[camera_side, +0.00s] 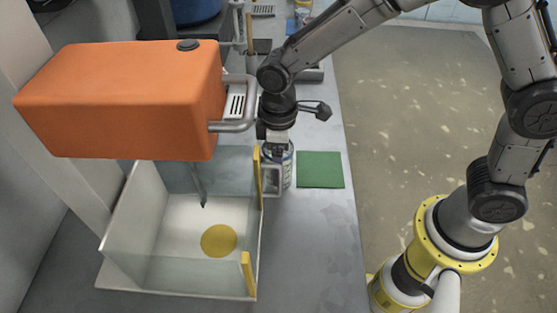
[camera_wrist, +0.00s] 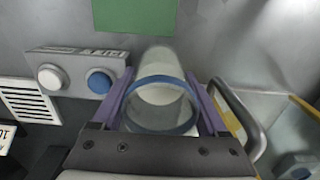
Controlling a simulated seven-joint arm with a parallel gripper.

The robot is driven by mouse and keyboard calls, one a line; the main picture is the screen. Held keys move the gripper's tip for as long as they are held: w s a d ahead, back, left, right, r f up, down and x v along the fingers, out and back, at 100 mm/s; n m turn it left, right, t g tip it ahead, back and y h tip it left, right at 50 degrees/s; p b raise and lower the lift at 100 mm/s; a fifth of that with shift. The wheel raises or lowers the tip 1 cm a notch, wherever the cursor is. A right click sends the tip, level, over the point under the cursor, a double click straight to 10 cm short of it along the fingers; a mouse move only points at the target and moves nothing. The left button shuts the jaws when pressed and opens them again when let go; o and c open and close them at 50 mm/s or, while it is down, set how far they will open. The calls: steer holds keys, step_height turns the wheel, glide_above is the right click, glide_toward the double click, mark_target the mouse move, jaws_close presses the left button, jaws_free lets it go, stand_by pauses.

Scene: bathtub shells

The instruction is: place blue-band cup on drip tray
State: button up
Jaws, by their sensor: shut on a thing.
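The blue-band cup (camera_wrist: 162,95) is pale and translucent, with a blue ring around it. In the wrist view it sits between the two purple fingers of my gripper (camera_wrist: 159,82), which is shut on it. In the side view my gripper (camera_side: 279,160) is low over the grey counter, just outside the clear enclosure and left of the green square; the cup is hard to make out there. A white slotted grille (camera_wrist: 28,100) lies left in the wrist view; I cannot tell whether it is the drip tray.
An orange machine (camera_side: 130,100) overhangs the clear-walled enclosure (camera_side: 150,272), which holds a yellow disc (camera_side: 219,241). A green square (camera_side: 320,170) lies on the counter. A panel with white and blue buttons (camera_wrist: 75,68) and a metal handle (camera_wrist: 243,115) flank the cup.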

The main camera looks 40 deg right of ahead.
steer(key=shift+f, duration=0.1)
steer(key=o, duration=1.5)
